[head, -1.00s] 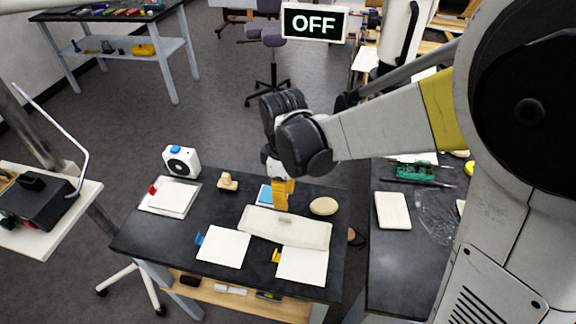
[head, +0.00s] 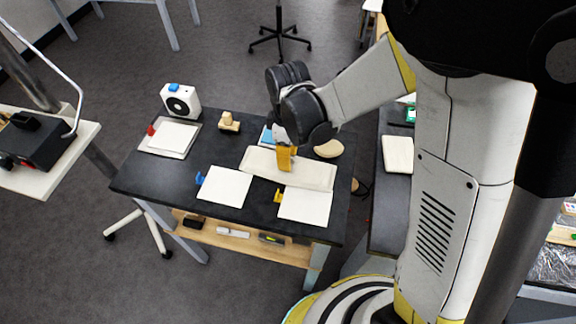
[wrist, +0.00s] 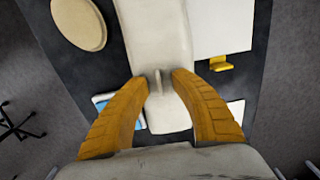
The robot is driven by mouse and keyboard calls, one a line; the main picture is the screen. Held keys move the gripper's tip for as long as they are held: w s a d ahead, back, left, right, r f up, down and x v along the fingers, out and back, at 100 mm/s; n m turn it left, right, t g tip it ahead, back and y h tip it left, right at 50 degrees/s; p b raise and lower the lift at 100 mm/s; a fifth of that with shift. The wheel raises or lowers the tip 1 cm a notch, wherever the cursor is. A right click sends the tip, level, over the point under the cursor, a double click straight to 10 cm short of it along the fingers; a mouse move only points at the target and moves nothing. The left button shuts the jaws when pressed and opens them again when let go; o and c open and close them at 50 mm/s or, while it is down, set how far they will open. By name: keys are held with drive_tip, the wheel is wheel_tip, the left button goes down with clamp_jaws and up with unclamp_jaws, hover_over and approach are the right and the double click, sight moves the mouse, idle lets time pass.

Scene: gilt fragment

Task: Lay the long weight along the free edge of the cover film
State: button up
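A long, pale beige piece, which looks like the long weight (head: 315,176), lies across the dark table at its right half. A small upright tab stands on its middle in the wrist view (wrist: 157,82). My gripper (head: 285,168) is over the piece's middle, pointing down. In the wrist view its two yellow fingers (wrist: 160,80) stand on either side of the tab, with a gap beside it, so they look open. I cannot tell whether either finger touches the tab. I cannot pick out the cover film with certainty.
White sheets with a blue clip (head: 225,186) and a yellow clip (head: 305,206) lie in front. A sheet with a red clip (head: 174,135), a white fan-like device (head: 181,101) and a wooden block (head: 229,122) are left. An oval beige pad (head: 328,148) lies right of my gripper.

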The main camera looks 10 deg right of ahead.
clamp_jaws()
drive_tip(key=shift+r, duration=0.1)
drive_tip(key=shift+r+p, duration=0.35)
drive_tip(key=shift+r, duration=0.25)
wheel_tip(320, 180, up, 3)
drive_tip(key=shift+p, duration=0.75)
drive_tip(key=d+r+p, duration=0.3)
drive_tip(key=d+r, duration=0.3)
drive_tip(key=d, duration=0.6)
drive_tip(key=shift+r, duration=0.35)
